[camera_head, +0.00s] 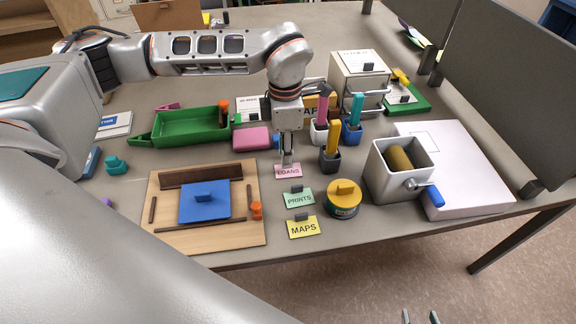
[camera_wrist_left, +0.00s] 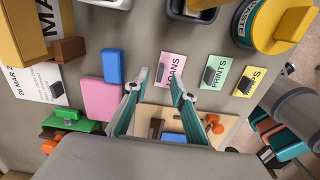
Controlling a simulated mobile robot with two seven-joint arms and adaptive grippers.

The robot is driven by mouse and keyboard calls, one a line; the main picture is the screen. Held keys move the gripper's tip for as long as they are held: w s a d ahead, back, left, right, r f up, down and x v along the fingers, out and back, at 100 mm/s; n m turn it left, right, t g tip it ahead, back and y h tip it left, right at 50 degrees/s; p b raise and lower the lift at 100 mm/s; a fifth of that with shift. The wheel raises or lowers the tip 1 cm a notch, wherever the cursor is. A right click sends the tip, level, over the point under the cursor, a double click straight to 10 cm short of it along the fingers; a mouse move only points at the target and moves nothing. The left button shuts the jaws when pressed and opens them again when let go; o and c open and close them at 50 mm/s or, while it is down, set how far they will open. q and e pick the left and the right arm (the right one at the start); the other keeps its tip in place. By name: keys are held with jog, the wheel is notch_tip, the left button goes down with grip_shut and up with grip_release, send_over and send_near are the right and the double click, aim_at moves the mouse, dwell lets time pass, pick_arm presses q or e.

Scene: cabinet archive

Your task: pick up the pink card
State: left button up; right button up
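The pink card (camera_head: 288,171), lettered LOANS, lies on the grey table at the top of a column of cards. In the left wrist view the pink card (camera_wrist_left: 176,66) shows its dark tab between my fingertips. My left gripper (camera_head: 288,160) points down at the card's far edge; in the wrist view its teal fingers (camera_wrist_left: 160,78) are apart, with nothing gripped. I cannot tell whether they touch the card. My right gripper (camera_head: 420,317) shows only two separated fingertips at the bottom edge, away from the table.
The green PRINTS card (camera_head: 299,199) and yellow MAPS card (camera_head: 303,229) lie nearer. Left is a wooden board (camera_head: 160,235) with a blue block (camera_head: 205,203). A pink block (camera_head: 252,138), pen cups (camera_head: 330,160) and a round yellow tin (camera_head: 343,205) stand close by.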

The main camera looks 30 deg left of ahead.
pick_arm(q)
jog(key=shift+f, duration=1.1)
grip_shut()
notch_tip(320, 180, up, 20)
jog(key=shift+d, duration=0.1)
